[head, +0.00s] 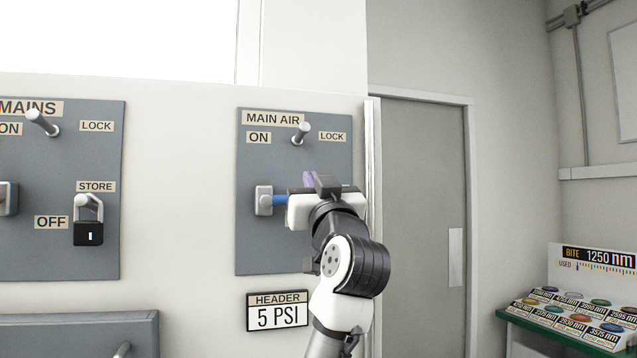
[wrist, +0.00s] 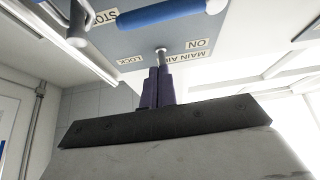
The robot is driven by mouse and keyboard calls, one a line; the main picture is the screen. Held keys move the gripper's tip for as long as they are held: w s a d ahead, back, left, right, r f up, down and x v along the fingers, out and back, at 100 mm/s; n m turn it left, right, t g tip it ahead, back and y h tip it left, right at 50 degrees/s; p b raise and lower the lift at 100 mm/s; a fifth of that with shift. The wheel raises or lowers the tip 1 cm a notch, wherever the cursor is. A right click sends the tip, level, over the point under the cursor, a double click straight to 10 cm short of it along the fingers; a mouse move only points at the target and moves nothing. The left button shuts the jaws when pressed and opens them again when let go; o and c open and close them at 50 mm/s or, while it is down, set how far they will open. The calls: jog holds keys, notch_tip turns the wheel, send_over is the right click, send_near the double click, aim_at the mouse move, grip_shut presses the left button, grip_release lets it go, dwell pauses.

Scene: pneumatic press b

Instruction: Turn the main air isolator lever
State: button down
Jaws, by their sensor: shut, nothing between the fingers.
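The main air panel (head: 247,235) is a grey plate on the white wall. Its isolator lever has a blue handle (head: 279,201) lying level, with a pale grey hub (head: 264,200) at its left end. My gripper (head: 309,178) is in front of the panel and hides the handle's right part. In the wrist view, which is upside down, the blue handle (wrist: 165,12) crosses the top. The purple fingers of my gripper (wrist: 159,72) are together and empty, apart from the handle in the picture and pointing towards the lock peg (wrist: 161,53).
The lock peg (head: 301,134) sticks out above the lever. A metal shackle (wrist: 84,14) shows near the STORE label in the wrist view. At left is the mains panel (head: 60,240) with a black padlock (head: 88,232). A door (head: 425,200) is at right.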

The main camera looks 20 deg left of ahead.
jog(key=w+p, duration=0.1)
jog(key=w+a+f, duration=0.1)
jog(key=w+a+p, duration=0.1)
jog(key=shift+w+a+f+p, duration=0.2)
jog(key=shift+w+f+p, duration=0.15)
jog(key=shift+f, duration=0.05)
jog(key=shift+f+b, duration=0.65)
jog(key=shift+b, duration=0.05)
jog(key=shift+w, duration=0.1)
